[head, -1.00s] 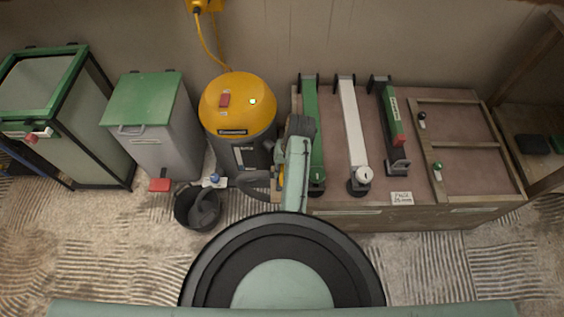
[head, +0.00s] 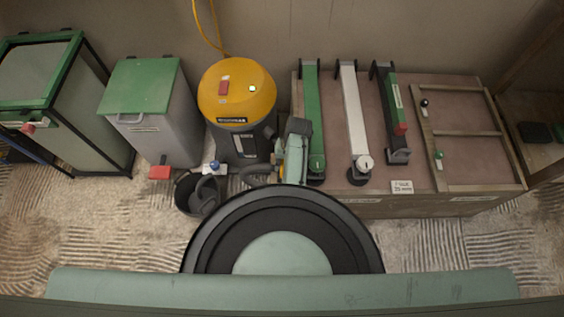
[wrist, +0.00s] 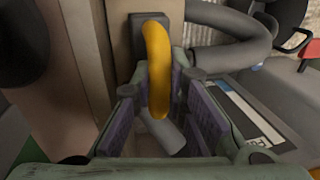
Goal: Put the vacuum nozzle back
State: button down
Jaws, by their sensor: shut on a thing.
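The vacuum (head: 237,100) has a yellow lid and a dark body and stands left of the bench. Its dark grey hose (wrist: 235,35) curves toward my gripper in the wrist view. My gripper (wrist: 160,88) has its purple-padded fingers around a grey tube, apparently the vacuum nozzle (wrist: 165,135), which is mostly hidden. A yellow curved hook (wrist: 157,60) comes out of a dark plate on a wooden post and passes between the fingers, over the tube. I cannot tell whether the nozzle rests on it. In the head view my arm mostly hides the gripper at the bench's left end.
The bench (head: 345,203) carries green, white and dark long tools. A black bucket (head: 187,196) stands on the floor, left of my gripper. The wall is close behind.

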jog(key=shift+f, duration=0.15)
jog(key=c, duration=1.6)
grip_release()
jog(key=v, duration=1.2)
jog(key=shift+r+b, duration=0.25)
jog(key=shift+b, duration=0.1)
